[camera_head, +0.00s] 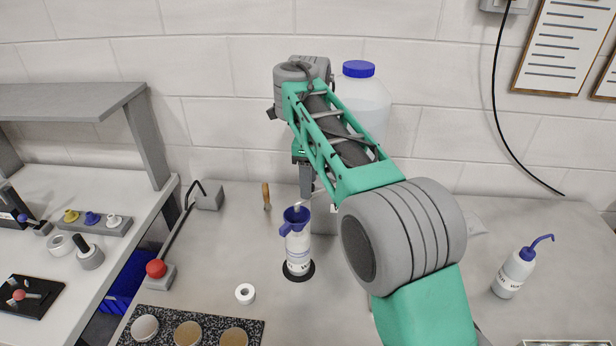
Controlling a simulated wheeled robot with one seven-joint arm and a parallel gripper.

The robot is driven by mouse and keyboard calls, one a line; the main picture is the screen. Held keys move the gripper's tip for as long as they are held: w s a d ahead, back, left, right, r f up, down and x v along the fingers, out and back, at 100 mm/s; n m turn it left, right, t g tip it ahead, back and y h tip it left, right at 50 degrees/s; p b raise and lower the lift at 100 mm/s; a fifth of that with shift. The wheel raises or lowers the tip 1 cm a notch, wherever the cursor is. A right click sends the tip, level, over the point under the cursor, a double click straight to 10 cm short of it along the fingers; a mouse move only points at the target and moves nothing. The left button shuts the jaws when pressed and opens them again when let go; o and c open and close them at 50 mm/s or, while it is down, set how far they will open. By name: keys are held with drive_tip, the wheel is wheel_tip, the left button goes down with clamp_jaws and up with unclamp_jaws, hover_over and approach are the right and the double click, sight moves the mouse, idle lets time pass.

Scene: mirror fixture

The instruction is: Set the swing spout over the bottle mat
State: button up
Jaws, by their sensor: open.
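The bottle mat (299,277) is a black disc on the bench. A white bottle (298,254) with a blue funnel (294,219) in its neck stands upright on it. A thin pale piece (317,194), perhaps the swing spout, shows just above and right of the funnel; my arm hides most of it. A large white jug (366,103) with a blue cap stands behind my arm. My gripper (306,188) points down just above and behind the funnel, close to the pale piece. It is open; its fingertips are partly hidden and contact cannot be told.
A wash bottle (516,271) stands at right. Bench between is clear.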

wheel_tip(320, 180, up, 5)
drive_tip(key=p, duration=0.3)
drive_tip(key=shift+d+r+p, duration=0.1)
drive_tip(key=shift+r+p, duration=0.05)
drive_tip(key=shift+p, duration=0.25)
drive_tip(key=shift+r, duration=1.25)
drive_tip(key=shift+s+d+b, duration=0.1)
drive_tip(key=shift+b, duration=0.2)
drive_tip(key=s+d+f+n+t+b, duration=0.2)
drive_tip(key=s+d+n, duration=0.6)
drive_tip(key=d+n, duration=0.15)
drive_tip(key=s+d+f+n+t+b, duration=0.2)
drive_tip(key=s+d+f+n, duration=0.5)
drive_tip(key=s+f+n, duration=0.3)
drive_tip(key=s+f, duration=0.3)
drive_tip(key=shift+s+d+t, duration=0.2)
drive_tip(key=shift+s+t, duration=0.05)
drive_tip(key=shift+t, duration=0.05)
